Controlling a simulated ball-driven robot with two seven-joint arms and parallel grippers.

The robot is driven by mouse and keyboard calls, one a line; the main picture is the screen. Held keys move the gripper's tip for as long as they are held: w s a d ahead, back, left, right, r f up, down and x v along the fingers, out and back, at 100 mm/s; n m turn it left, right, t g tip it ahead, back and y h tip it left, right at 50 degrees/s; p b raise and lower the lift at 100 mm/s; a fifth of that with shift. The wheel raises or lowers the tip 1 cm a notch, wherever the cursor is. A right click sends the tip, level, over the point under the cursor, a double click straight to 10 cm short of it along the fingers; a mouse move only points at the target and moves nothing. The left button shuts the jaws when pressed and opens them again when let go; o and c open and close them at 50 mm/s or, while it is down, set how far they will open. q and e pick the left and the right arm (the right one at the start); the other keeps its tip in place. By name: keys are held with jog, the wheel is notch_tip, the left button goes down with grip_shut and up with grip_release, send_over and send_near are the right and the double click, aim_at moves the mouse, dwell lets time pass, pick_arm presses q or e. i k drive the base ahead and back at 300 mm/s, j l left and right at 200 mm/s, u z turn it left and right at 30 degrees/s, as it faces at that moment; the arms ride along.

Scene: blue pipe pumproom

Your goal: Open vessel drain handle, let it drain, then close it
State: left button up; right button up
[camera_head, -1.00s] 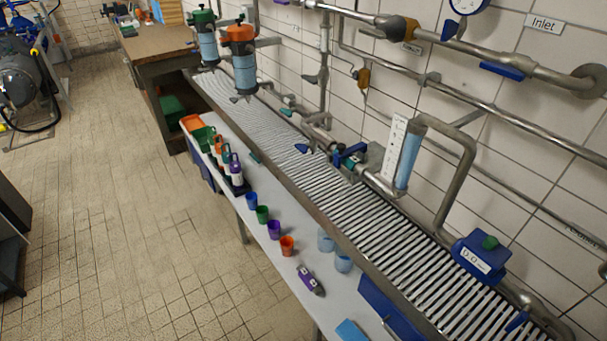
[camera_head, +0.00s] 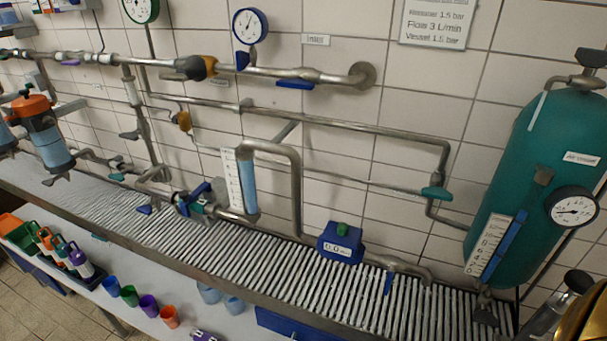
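The vessel (camera_head: 545,150) is a teal upright tank on the wall at the right, labelled, with a round gauge (camera_head: 572,207) and a level scale (camera_head: 486,246) on its front. Under it, at the grating's right end, a small dark fitting (camera_head: 485,314) shows, which looks like the drain handle; whether it is open or shut cannot be told. A pipe outlet with a blue lever (camera_head: 388,283) stands to its left, above the grating.
A slatted metal grating (camera_head: 330,290) runs below the pipes. A blue box with a green button (camera_head: 340,243) sits at its back. Coloured cups and bottles stand on a shelf at lower left. A dark and orange part (camera_head: 578,320), unclear, fills the lower right corner.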

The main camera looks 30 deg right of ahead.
aim_at(484, 317)
jog(key=z, duration=2.45)
